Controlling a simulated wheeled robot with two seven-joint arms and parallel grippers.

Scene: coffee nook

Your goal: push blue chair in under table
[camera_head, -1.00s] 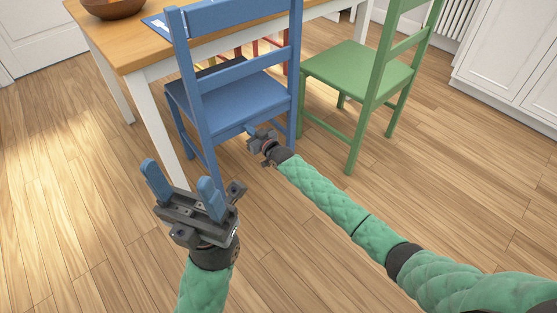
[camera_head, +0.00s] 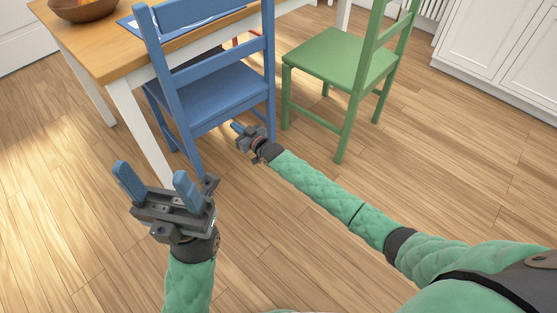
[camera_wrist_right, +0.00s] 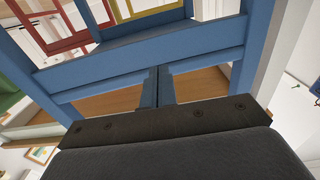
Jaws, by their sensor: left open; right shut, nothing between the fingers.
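The blue chair (camera_head: 210,98) stands upright at the near long side of the wooden table (camera_head: 88,44). Its backrest faces me, and the far part of its seat is hidden by the backrest and tabletop. My right gripper (camera_head: 236,127) is shut and empty, low behind the chair, by its rear legs. In the right wrist view its fingers (camera_wrist_right: 163,74) point at a blue chair rail (camera_wrist_right: 150,45); I cannot tell if they touch it. My left gripper (camera_head: 151,172) is open and empty, held up in front of the near table leg, left of the chair.
A green chair (camera_head: 335,58) stands to the right of the blue one, with a small gap between them. A brown bowl (camera_head: 84,8) and a blue mat (camera_head: 132,23) are on the table. White cabinets (camera_head: 495,50) are at the right. The floor at left is clear.

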